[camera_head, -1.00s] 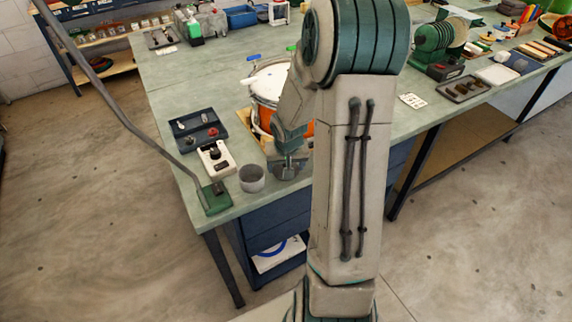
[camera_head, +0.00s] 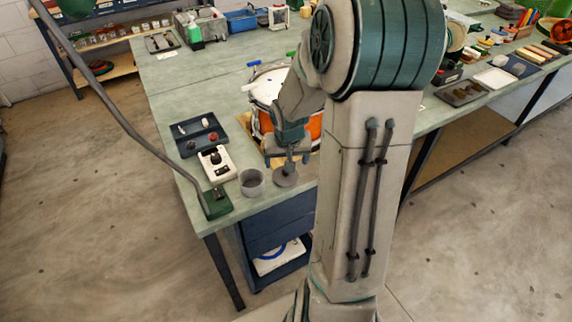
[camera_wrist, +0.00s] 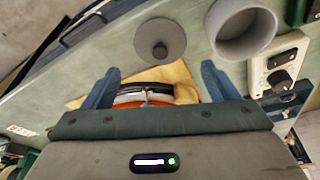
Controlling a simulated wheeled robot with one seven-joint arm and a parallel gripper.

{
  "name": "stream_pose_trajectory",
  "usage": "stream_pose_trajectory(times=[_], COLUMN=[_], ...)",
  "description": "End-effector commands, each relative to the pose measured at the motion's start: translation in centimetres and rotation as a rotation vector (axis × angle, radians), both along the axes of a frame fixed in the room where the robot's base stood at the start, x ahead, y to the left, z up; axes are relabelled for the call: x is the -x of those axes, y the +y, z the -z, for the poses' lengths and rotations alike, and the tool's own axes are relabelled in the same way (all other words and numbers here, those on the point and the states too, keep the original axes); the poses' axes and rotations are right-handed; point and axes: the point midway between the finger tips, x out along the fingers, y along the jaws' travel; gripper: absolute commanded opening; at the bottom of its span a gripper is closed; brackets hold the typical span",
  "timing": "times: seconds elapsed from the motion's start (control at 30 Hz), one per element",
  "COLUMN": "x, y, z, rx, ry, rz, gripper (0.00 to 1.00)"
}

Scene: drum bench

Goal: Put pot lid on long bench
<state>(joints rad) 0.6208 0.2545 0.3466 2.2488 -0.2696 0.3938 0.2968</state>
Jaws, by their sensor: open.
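The pot lid (camera_head: 285,178) is a grey disc with a small knob, lying near the front edge of the long bench (camera_head: 165,100). It also shows in the wrist view (camera_wrist: 160,36), knob up, flat on the bench and next to a grey cup. My gripper (camera_head: 288,158) is above the bench, just behind the lid in the head view. In the wrist view my gripper (camera_wrist: 160,82) has its two blue fingers wide apart with nothing held between them. The lid lies beyond the fingertips, apart from them.
A grey cup (camera_head: 252,182) stands left of the lid. A white control box (camera_head: 217,163), a dark tray (camera_head: 198,134) and a green lamp base (camera_head: 216,203) are further left. An orange drum (camera_head: 268,120) stands behind my gripper. Bare bench lies at the back left.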

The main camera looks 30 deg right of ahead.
Motion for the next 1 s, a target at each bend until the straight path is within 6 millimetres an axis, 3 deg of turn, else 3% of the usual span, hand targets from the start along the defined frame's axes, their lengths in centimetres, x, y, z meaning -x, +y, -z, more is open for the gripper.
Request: stream_pose_trajectory(times=[0.03,0.2,0.43,0.57,0.77,1.0], x=[0.2,0.9,1.5,2.3,6.3,13.0], y=[0.0,0.3,0.6,1.7,6.1,10.9], z=[-1.3,-3.9,-5.6,-6.8,-10.5,-13.8], rx=[0.003,0.002,0.002,0.017,0.062,0.051], ry=[-0.004,-0.004,-0.001,0.004,0.015,0.006], rz=[0.003,0.001,-0.001,-0.026,-0.128,-0.266], gripper=[0.81,0.81,0.81,0.81,0.81,0.81])
